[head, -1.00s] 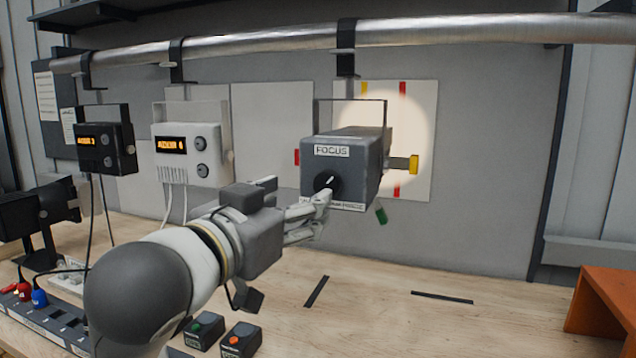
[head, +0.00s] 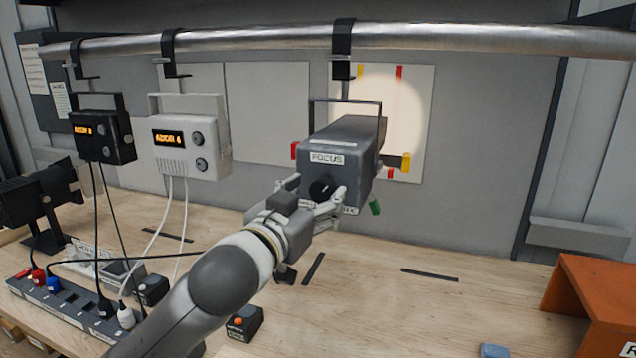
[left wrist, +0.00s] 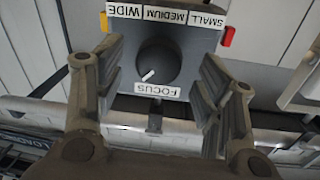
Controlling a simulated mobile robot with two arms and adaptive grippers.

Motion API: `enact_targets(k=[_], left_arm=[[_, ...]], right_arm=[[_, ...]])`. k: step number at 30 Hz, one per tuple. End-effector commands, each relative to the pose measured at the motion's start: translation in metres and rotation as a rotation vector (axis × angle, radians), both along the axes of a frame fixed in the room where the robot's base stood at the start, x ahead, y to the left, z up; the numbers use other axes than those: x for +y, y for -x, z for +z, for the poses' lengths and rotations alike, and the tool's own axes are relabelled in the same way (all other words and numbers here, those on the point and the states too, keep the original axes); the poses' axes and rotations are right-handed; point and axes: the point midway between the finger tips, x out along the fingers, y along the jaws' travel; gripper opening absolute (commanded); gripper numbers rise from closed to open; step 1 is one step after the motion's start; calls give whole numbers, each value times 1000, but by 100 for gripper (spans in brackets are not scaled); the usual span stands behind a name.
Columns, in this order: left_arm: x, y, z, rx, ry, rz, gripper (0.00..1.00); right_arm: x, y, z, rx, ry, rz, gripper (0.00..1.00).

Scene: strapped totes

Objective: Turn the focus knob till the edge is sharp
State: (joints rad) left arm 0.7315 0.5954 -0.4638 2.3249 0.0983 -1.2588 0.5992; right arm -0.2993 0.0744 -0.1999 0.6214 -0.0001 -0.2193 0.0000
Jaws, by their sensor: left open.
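The grey lamp housing (head: 345,160) with a FOCUS label hangs by its bracket from the metal pipe. Its black focus knob (head: 321,190) is on the near face; in the left wrist view the round dark knob (left wrist: 160,62) shows a white pointer mark. My left gripper (head: 318,198) is open, its fingers on either side of the knob; I cannot tell whether they touch it. The light patch (head: 392,112) falls on a white panel behind the lamp, and its rim looks soft. My right gripper is not in view.
Red (head: 294,150), yellow (head: 406,162) and green (head: 374,207) tabs stick out from the lamp. Two control boxes hang to its left, the white one (head: 190,140) nearer. A power strip and an orange stand (head: 590,290) are on the bench.

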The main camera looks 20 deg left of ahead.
Motion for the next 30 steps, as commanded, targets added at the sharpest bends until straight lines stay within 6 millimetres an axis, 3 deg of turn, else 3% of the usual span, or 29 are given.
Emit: enact_targets(k=[6,15,26,30], left_arm=[[-2,-17,0,0,1,-1,63],[-3,-19,0,-1,1,-1,63],[-3,-19,0,-1,0,-1,18],[-3,-19,2,-1,-25,-1,17]], right_arm=[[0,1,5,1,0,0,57],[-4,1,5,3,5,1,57],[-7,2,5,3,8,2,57],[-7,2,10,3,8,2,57]])
